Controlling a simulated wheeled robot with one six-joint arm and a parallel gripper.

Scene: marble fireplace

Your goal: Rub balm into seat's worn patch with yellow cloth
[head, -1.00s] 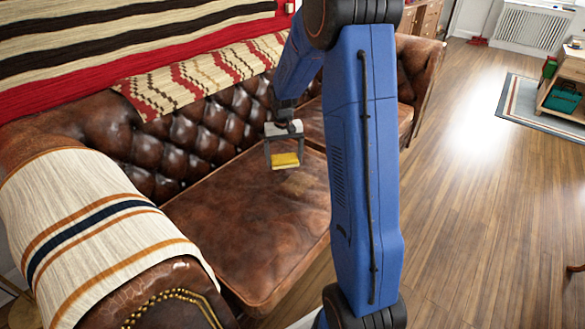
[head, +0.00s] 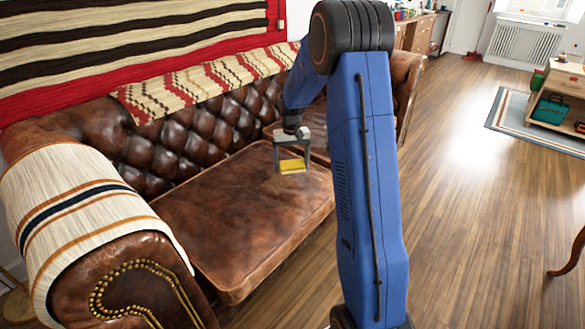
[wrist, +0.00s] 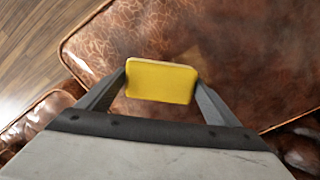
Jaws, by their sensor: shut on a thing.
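The yellow cloth (head: 291,166) is a small folded pad, also in the wrist view (wrist: 160,81). My gripper (head: 292,171) is shut on it, with one finger at each side of the pad. It is over the right part of the sofa's brown leather seat cushion (head: 225,220), which also fills much of the wrist view (wrist: 255,65). A duller, paler area of leather (wrist: 195,40) shows beyond the cloth and looks like the worn patch; its edges are unclear. I cannot tell whether the cloth touches the leather. No balm can be made out.
The tufted backrest (head: 185,125) rises behind the cushion. The left armrest (head: 130,290) carries a striped cream cloth (head: 80,215). A patterned throw (head: 200,75) lies along the back. Wooden floor (head: 460,210) is open to the right, with a low shelf (head: 560,85) beyond.

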